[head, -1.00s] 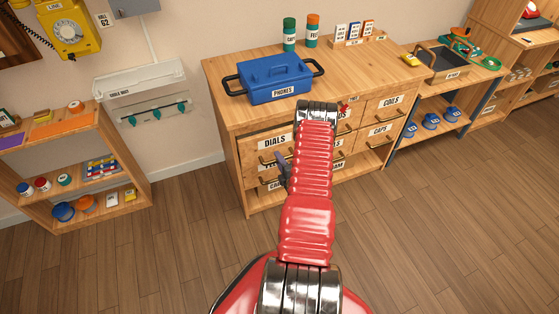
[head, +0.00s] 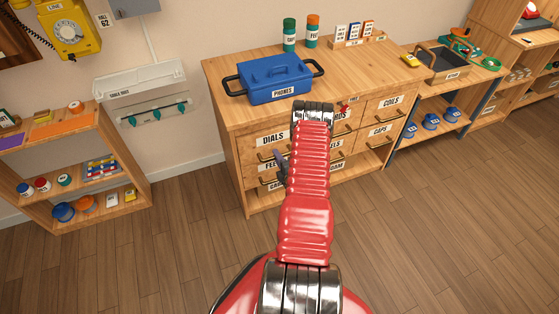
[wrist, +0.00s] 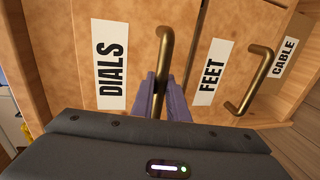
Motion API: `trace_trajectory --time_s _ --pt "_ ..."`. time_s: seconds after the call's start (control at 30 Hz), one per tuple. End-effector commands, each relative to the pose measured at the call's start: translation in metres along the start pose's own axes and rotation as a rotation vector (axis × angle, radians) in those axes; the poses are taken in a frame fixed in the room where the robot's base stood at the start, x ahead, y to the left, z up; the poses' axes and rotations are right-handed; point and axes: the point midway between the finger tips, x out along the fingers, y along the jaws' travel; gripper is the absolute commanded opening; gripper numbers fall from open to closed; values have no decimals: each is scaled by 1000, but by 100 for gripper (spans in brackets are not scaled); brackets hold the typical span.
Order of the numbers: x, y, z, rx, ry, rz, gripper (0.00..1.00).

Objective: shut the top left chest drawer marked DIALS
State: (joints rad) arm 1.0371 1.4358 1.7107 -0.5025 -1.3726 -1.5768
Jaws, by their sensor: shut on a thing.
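The DIALS drawer (head: 254,149) is at the top left of the wooden chest (head: 242,190). Its front looks level or nearly level with the fronts around it. The DIALS label (wrist: 112,75) and the brass handle (wrist: 164,45) show in the wrist view. My gripper (wrist: 163,84) has its purple fingers one on each side of that handle and is shut on it. In the head view my gripper (head: 283,170) is partly hidden behind my red arm. My arm also covers the middle of the chest.
A blue PHONES box (head: 274,82) stands on the chest top. A low shelf (head: 110,140) stands left. The floor in front is clear.

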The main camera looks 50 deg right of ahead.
Motion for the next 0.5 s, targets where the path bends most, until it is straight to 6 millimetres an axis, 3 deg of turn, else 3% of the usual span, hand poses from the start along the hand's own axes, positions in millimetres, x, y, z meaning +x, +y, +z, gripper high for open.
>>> trace_trajectory --time_s 0.17,0.47,0.5 --pt "17 -1 0 3 -3 -11 0" --pt "19 0 0 3 -3 -10 0" --pt "19 0 0 3 -3 -9 17"
